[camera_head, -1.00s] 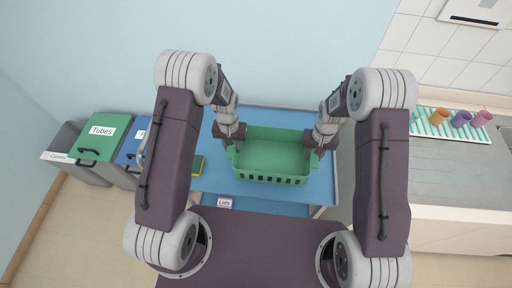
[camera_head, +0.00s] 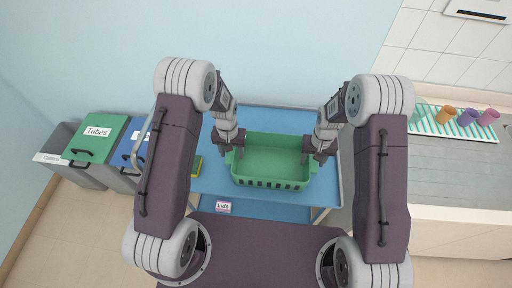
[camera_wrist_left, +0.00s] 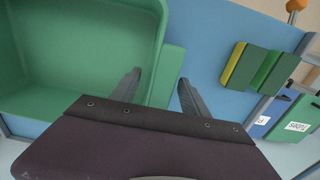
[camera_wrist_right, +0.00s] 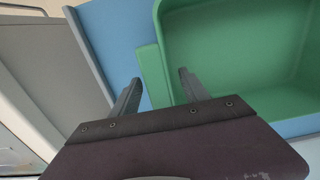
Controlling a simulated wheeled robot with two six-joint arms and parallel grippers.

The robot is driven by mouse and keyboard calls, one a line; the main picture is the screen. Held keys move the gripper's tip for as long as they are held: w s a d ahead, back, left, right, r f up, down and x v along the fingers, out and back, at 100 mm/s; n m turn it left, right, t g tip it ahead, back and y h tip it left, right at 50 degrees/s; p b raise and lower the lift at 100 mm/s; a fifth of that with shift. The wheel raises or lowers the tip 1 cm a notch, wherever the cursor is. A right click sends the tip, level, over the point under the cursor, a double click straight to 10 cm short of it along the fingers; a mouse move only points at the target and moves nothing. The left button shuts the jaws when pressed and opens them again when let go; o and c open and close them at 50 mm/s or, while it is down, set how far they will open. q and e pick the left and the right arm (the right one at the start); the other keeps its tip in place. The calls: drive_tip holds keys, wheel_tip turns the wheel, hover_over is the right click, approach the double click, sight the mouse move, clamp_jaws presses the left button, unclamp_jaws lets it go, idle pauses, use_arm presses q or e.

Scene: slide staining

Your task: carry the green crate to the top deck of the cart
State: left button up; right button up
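The green crate (camera_head: 272,184) is over the blue top deck of the cart (camera_head: 326,190), upright and empty. I cannot tell for sure whether its base touches the deck. My left gripper (camera_head: 231,149) is at the crate's left end. In the left wrist view its fingers (camera_wrist_left: 158,88) are apart, one on each side of the crate's end tab (camera_wrist_left: 172,65), with visible gaps. My right gripper (camera_head: 314,152) is at the right end. In the right wrist view its fingers (camera_wrist_right: 160,85) are likewise apart around the other tab (camera_wrist_right: 150,68).
A "Lids" label (camera_head: 223,207) is at the cart's front. Labelled bins (camera_head: 97,148) stand to the left. A counter (camera_head: 455,175) with a striped mat and several cups is to the right.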

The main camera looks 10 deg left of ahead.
use_arm(q)
wheel_tip(320, 180, up, 12)
use_arm(e)
wheel_tip(320, 180, up, 12)
idle(0.6)
idle(0.3)
